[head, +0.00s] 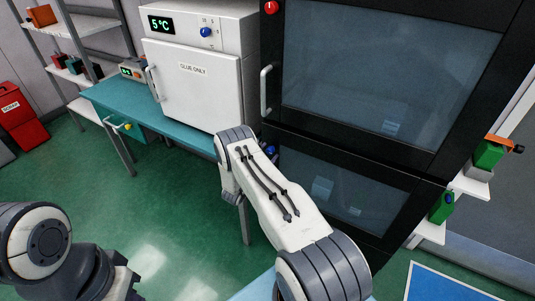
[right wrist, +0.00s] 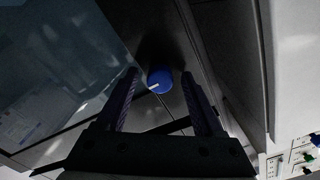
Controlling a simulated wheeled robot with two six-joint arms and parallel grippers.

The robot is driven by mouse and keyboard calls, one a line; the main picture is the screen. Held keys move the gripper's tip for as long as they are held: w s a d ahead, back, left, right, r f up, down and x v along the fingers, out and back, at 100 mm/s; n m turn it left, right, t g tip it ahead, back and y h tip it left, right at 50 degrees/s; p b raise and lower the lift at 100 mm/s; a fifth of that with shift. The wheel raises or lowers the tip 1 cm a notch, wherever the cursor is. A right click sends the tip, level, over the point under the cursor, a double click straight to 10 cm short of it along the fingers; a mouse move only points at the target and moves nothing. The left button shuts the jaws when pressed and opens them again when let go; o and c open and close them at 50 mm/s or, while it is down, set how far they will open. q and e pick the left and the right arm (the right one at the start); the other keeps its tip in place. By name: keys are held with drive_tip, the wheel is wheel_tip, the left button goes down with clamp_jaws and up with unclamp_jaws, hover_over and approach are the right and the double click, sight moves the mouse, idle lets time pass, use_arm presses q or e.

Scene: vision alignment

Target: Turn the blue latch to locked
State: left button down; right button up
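The blue latch (right wrist: 161,79) is a round knob with a white pointer mark on the dark cabinet frame, in the right wrist view. The mark points to the lower left in that picture. In the head view a small blue latch (head: 271,150) shows at the upper left of the lower black cabinet door, just past my right arm. My right gripper (right wrist: 160,73) is open, with one finger on each side of the latch in the picture and visible gaps. Contact is not seen. My forearm hides the right gripper in the head view. My left gripper cannot be made out.
A black cabinet (head: 272,122) with two glass doors stands ahead. A white oven (head: 196,80) marked "GLUE ONLY", with another blue knob (head: 206,32), sits on a teal bench (head: 190,133) to the left. A red bin (head: 22,120) is far left. Green floor is open at left.

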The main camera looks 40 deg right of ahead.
clamp_jaws()
drive_tip(key=n+b, duration=0.1)
drive_tip(key=b, duration=0.1)
drive_tip(key=n+b, duration=0.1)
drive_tip(key=n, duration=0.1)
drive_tip(key=shift+f+b, duration=0.25)
drive_tip(key=shift+b, duration=0.1)
drive_tip(key=n+b, duration=0.3)
drive_tip(key=n, duration=0.2)
drive_tip(key=n+b, duration=0.2)
drive_tip(key=n, duration=0.2)
drive_tip(key=shift+s+r+n+b, duration=0.1)
drive_tip(key=shift+r+n+b, duration=0.05)
drive_tip(key=shift+n+b, duration=0.2)
drive_tip(key=n+b, duration=0.1)
drive_tip(key=n, duration=0.4)
drive_tip(key=shift+r, duration=0.1)
drive_tip(key=shift+n, duration=0.25)
